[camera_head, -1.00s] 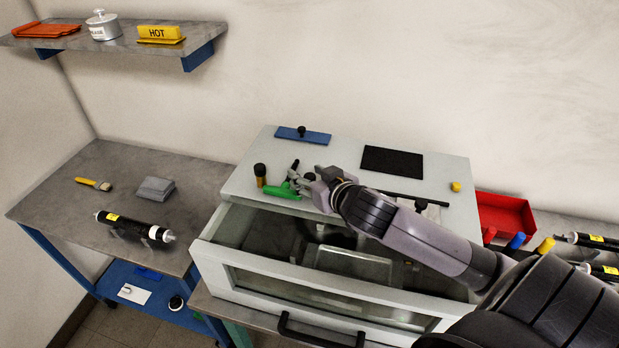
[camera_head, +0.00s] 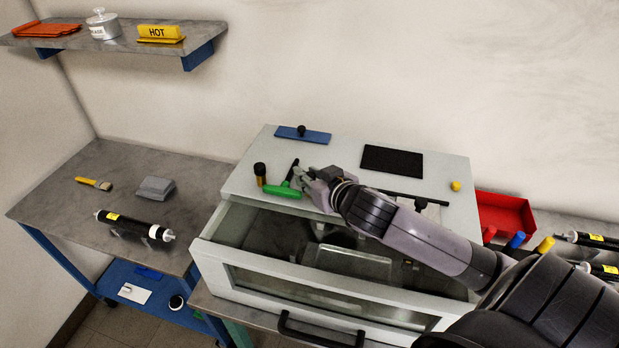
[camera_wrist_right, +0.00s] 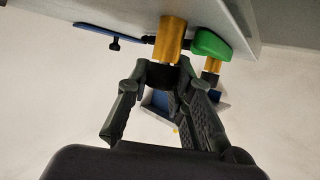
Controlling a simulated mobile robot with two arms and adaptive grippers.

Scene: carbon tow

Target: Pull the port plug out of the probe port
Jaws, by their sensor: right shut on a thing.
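My right gripper (camera_head: 301,177) is over the top of the white cabinet (camera_head: 247,184), beside a green handle with a black rod (camera_head: 283,191). In the right wrist view the gripper (camera_wrist_right: 163,85) is shut on the black knob of the port plug (camera_wrist_right: 162,76), in line with a brass cylinder (camera_wrist_right: 172,40). The hand hides this plug in the head view. I cannot tell whether it is seated or raised. The green handle (camera_wrist_right: 212,44) is close beside the brass. A second black-topped brass piece (camera_head: 260,175) stands farther left. My left gripper is not in view.
A blue plate with a black knob (camera_head: 303,136) and a black pad (camera_head: 392,162) lie at the back of the cabinet top. An open glass-fronted drawer (camera_head: 215,262) is in front. A red bin (camera_head: 507,213) is at right. The left bench (camera_head: 85,212) has free room.

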